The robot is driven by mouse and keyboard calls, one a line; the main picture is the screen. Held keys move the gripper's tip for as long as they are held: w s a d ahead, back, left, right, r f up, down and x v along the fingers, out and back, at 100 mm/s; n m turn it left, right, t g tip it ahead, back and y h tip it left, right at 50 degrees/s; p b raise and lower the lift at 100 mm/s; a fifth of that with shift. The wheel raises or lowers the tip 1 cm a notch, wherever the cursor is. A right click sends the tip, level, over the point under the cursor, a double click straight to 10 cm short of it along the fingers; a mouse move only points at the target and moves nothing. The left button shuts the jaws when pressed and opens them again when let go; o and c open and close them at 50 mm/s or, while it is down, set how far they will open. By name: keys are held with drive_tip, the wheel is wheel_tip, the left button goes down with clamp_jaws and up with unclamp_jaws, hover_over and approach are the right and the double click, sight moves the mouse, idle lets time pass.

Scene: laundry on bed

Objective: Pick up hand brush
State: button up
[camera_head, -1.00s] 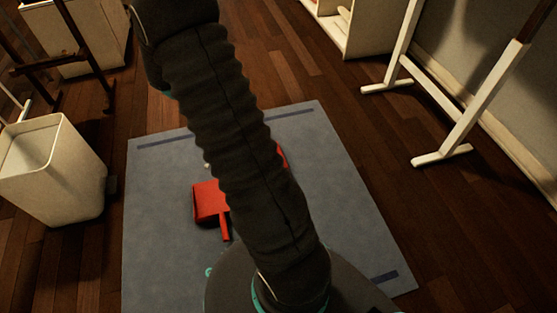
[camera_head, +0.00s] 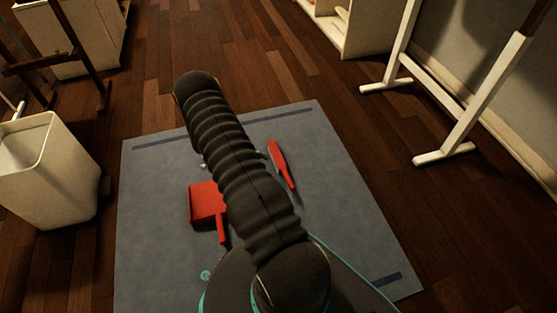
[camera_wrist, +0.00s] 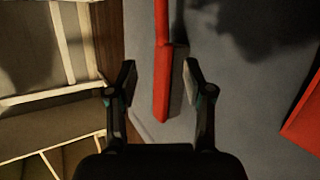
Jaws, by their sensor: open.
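The red hand brush (camera_head: 281,165) lies on the grey-blue mat (camera_head: 335,180), to the right of my arm in the head view. My gripper (camera_wrist: 160,80) is open, with one finger on each side of the brush head in the picture. I cannot tell how far above it the fingers are.
A red dustpan (camera_head: 206,203) lies on the mat left of my arm; part of it shows at the right of the wrist view (camera_wrist: 306,125). A white bin (camera_head: 45,175) stands at the left. A white-legged frame (camera_head: 470,110) and white shelf (camera_head: 368,25) stand at the right and back.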

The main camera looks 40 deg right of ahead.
sight(282, 171)
drive_tip(key=b+x, duration=0.1)
drive_tip(key=x, duration=1)
drive_tip(key=shift+s+d+f, duration=0.1)
drive_tip(key=shift+s+f, duration=0.2)
drive_tip(key=shift+s, duration=0.05)
clamp_jaws()
